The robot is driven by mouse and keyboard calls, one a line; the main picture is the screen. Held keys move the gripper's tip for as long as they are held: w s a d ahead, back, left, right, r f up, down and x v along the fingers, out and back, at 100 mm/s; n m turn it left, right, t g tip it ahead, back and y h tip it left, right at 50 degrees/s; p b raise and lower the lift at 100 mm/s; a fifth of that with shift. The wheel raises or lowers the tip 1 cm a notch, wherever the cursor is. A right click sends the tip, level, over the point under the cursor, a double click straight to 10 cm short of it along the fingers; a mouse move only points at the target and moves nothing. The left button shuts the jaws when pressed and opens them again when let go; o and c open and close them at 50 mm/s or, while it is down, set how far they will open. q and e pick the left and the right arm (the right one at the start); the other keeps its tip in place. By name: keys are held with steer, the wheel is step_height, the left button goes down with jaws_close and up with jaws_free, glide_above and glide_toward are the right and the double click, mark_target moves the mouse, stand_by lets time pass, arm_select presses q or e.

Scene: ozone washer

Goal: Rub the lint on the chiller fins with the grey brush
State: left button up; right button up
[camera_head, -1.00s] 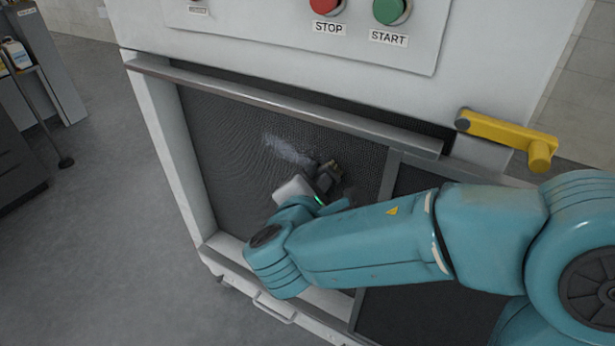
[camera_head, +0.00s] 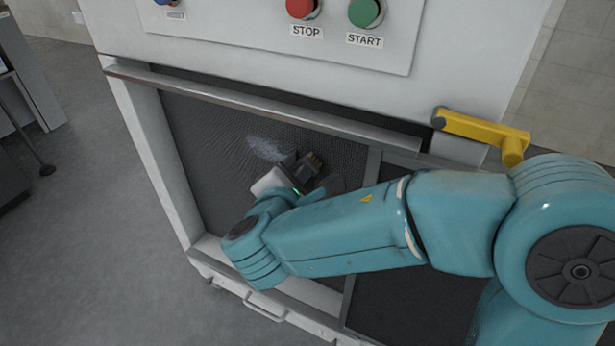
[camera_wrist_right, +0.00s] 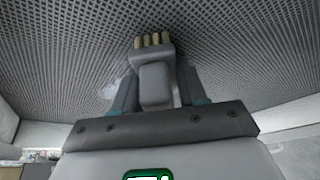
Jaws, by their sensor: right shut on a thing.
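The chiller fins (camera_head: 205,150) are a dark fine mesh panel set in the machine's lower front. A pale patch of lint (camera_head: 266,148) lies on the mesh, up and to the left of my right gripper. My right gripper (camera_head: 299,172) is shut on the grey brush (camera_head: 309,165), which has tan bristles. In the right wrist view the brush (camera_wrist_right: 155,80) sits between the fingers, bristles pointing at the mesh (camera_wrist_right: 230,45). A faint pale patch of lint (camera_wrist_right: 108,90) shows left of the brush there. I cannot tell whether the bristles touch the mesh. My left gripper is not in view.
A metal bar (camera_head: 270,108) runs across the panel's top. A yellow handle (camera_head: 480,130) sticks out at the right. The stop button (camera_head: 302,8) and start button (camera_head: 366,12) are above.

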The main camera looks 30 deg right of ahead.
mark_target(236, 145)
steer(key=shift+w+a+p, duration=0.2)
steer(key=shift+w+a, duration=0.5)
steer(key=shift+w, duration=0.35)
steer(key=shift+w+a+p, duration=0.15)
steer(key=shift+w+a, duration=0.5)
steer(key=shift+w, duration=0.45)
steer(key=shift+w+a+p, duration=0.2)
steer(key=shift+w+a, duration=0.5)
steer(key=shift+w, duration=0.35)
steer(key=shift+w+a+p, duration=0.3)
steer(key=shift+w+a, duration=0.25)
steer(key=shift+w, duration=0.2)
steer(key=shift+w+a+p, duration=0.3)
steer(key=shift+w+a, duration=0.25)
steer(key=shift+w, duration=0.2)
steer(key=shift+w+a+p, duration=0.35)
steer(key=shift+w+a, duration=0.05)
steer(key=shift+w, duration=0.4)
steer(key=shift+w+a+p, duration=0.35)
steer(key=shift+w+a, duration=0.05)
steer(key=shift+w, duration=0.35)
steer(key=shift+a, duration=0.1)
steer(key=shift+s+a, duration=0.2)
steer(key=shift+a, duration=0.1)
steer(key=shift+s+a, duration=0.75)
steer(key=shift+a, duration=0.35)
steer(key=shift+s+a, duration=0.7)
steer(key=shift+a, duration=0.35)
